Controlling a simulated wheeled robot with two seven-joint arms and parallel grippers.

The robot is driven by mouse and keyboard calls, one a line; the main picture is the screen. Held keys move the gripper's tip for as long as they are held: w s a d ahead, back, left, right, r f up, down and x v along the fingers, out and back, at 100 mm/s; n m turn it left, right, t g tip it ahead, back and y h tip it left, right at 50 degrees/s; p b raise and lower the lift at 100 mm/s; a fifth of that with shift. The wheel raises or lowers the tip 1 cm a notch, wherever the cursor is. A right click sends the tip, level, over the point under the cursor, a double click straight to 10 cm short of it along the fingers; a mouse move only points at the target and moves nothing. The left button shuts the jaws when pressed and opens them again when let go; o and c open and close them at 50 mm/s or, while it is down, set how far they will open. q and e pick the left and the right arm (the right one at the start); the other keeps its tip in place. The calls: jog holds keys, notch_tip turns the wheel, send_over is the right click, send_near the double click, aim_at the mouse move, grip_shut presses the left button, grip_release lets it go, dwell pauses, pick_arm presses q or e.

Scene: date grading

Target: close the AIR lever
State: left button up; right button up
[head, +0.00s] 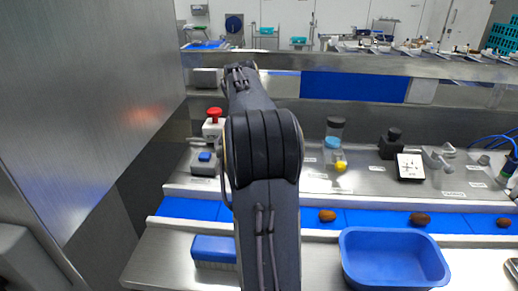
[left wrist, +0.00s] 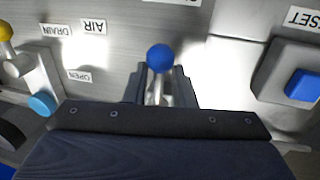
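The AIR lever shows in the left wrist view as a blue ball knob (left wrist: 160,58) on a pale metal stem. An upside-down AIR label (left wrist: 94,26) is to its left and an OPEN label (left wrist: 79,75) lies lower left. My left gripper (left wrist: 161,88) has its two fingers apart, one on each side of the stem, with visible gaps; the knob shows beyond the fingertips. In the head view my arm covers the lever and the gripper. My right gripper is not seen.
A box with a blue button (left wrist: 303,85) stands right of the lever in the left wrist view. A yellow knob (left wrist: 4,31) by the DRAIN label is at left. In the head view are a red emergency button (head: 214,114), a blue bin (head: 394,258) and brown dates (head: 420,218).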

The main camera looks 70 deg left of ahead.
pick_arm(q)
jog(key=shift+o, duration=1.2)
jog(key=shift+s+d+r, duration=0.1)
jog(key=shift+d+r, duration=0.05)
jog(key=shift+r, duration=0.15)
notch_tip(320, 180, up, 7)
jog(key=s, duration=0.1)
jog(key=shift+s+a+r, duration=0.15)
jog(key=shift+a, duration=0.25)
